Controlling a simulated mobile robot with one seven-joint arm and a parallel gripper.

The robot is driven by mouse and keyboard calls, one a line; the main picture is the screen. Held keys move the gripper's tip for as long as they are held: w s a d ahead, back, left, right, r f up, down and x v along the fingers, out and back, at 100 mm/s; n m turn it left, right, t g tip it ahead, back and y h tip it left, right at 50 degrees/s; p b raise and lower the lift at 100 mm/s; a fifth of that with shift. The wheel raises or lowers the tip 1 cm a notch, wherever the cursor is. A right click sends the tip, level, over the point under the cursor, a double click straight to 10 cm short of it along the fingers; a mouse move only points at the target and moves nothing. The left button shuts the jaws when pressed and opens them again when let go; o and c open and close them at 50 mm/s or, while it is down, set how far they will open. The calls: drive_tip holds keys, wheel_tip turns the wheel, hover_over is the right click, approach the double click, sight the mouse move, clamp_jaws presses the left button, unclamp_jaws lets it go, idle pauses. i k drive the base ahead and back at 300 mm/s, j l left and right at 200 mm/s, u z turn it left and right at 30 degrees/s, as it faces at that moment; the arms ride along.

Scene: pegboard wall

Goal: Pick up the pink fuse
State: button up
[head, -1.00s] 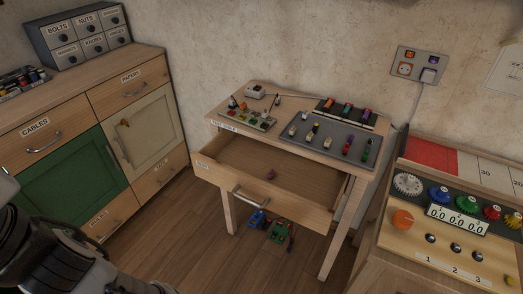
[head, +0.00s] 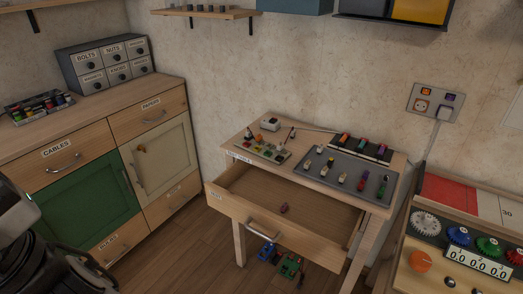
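A small dark pink piece (head: 284,208) lies alone in the open drawer (head: 262,229) of the small wooden table; it looks like the pink fuse, but it is too small to be sure. Several small coloured cylinders stand on the grey board (head: 355,166) on the tabletop. More coloured pieces sit in a dark rack (head: 360,148) behind it. Part of my dark arm shows at the lower left, well away from the drawer. My gripper's fingers are not visible.
A cabinet with a green door (head: 84,211) stands at the left. A panel with knobs and gears (head: 465,250) is at the lower right. A blue item (head: 267,252) and a green item (head: 289,267) lie on the floor under the drawer. Bare floor lies between cabinet and table.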

sight(283, 208)
drive_tip(key=z, duration=1.6)
drive_tip(key=k+j+z, duration=0.2)
drive_tip(key=j, duration=0.15)
drive_tip(key=k+j+z, duration=0.25)
drive_tip(key=k+j, duration=0.25)
drive_tip(key=j, duration=0.15)
drive_tip(key=k+j, duration=0.2)
drive_tip(key=j, duration=0.25)
